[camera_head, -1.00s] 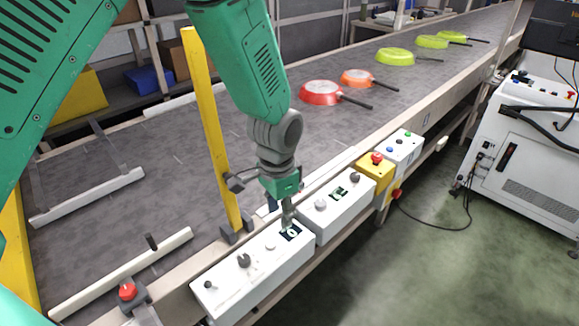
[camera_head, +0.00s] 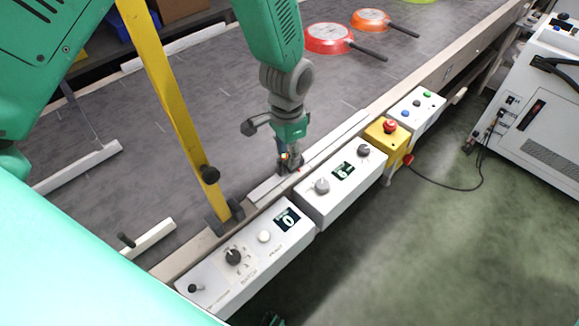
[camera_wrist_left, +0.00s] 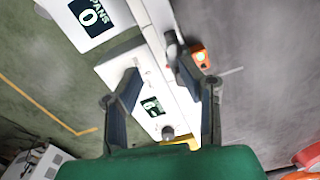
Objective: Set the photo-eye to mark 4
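A small block with an orange light (camera_wrist_left: 200,57), which looks like the photo-eye, sits at the belt-side rail in the left wrist view. In the head view a small red-orange spot (camera_head: 285,156) shows beside my left gripper (camera_head: 290,165), which largely hides it. The left gripper also shows in the left wrist view (camera_wrist_left: 158,70), pointing down near the rail (camera_head: 330,145), its fingers apart with nothing seen between them. The orange block lies just beyond the right-hand finger; contact cannot be told. No numbered mark is readable. My right gripper is not in view.
A white control box (camera_head: 245,268) with a display reading 0 stands nearest; a second box (camera_head: 345,192) and a yellow stop-button box (camera_head: 386,138) follow. A yellow post (camera_head: 165,100) rises left of the gripper. Pans, including a red one (camera_head: 327,38), lie farther up the belt.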

